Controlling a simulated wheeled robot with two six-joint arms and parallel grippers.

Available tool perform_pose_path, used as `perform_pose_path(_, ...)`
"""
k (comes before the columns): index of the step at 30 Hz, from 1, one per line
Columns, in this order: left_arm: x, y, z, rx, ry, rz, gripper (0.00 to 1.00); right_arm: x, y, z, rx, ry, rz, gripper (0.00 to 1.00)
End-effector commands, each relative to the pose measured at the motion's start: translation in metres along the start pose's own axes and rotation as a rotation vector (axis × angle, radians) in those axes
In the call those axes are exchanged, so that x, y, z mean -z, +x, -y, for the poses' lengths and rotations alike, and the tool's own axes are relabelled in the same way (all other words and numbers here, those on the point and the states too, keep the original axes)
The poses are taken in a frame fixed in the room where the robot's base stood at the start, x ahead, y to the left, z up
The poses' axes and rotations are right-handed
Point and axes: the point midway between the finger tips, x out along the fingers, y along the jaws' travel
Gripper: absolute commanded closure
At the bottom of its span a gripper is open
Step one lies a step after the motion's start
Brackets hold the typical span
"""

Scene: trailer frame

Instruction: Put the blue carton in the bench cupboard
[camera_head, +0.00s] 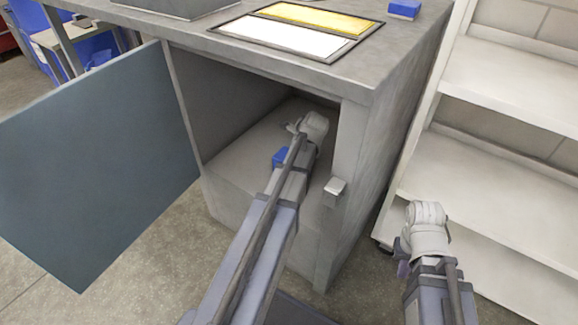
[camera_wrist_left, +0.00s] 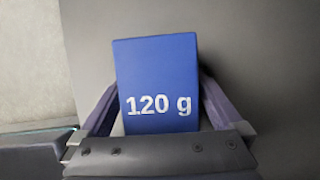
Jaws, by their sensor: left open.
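The blue carton (camera_head: 280,157), marked "120 g", shows just left of my left arm, inside the open bench cupboard (camera_head: 236,150). In the left wrist view the carton (camera_wrist_left: 156,75) stands between the two fingers of my left gripper (camera_wrist_left: 157,92). That gripper is open, with a finger on each side of the carton. My forearm hides much of the carton in the head view. My right gripper (camera_head: 403,268) is outside the cupboard, to its right, in front of the shelves. Its fingers are mostly hidden behind its wrist.
The cupboard door (camera_head: 100,165) stands wide open at the left. A small latch block (camera_head: 335,190) is on the right front post. On the bench top are a yellow-and-white framed panel (camera_head: 297,30) and another small blue box (camera_head: 403,9). White shelves (camera_head: 500,200) stand at the right.

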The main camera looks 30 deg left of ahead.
Motion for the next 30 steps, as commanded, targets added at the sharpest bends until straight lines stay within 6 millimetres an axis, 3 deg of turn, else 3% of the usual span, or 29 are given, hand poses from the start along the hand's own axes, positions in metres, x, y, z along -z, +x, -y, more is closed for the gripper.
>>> perform_pose_path(8,-0.003,-0.016,0.000,0.000,0.001,0.000,0.00,-0.001,-0.016,-0.002,0.000,0.000,0.001,1.00)
perform_pose_path(24,-0.004,-0.100,0.000,0.000,0.001,0.000,0.00,-0.005,-0.094,-0.009,0.000,-0.015,0.002,1.00)
perform_pose_path(30,-0.003,-0.121,0.000,0.000,0.001,0.000,0.00,-0.006,-0.112,-0.011,-0.002,-0.015,0.003,1.00)
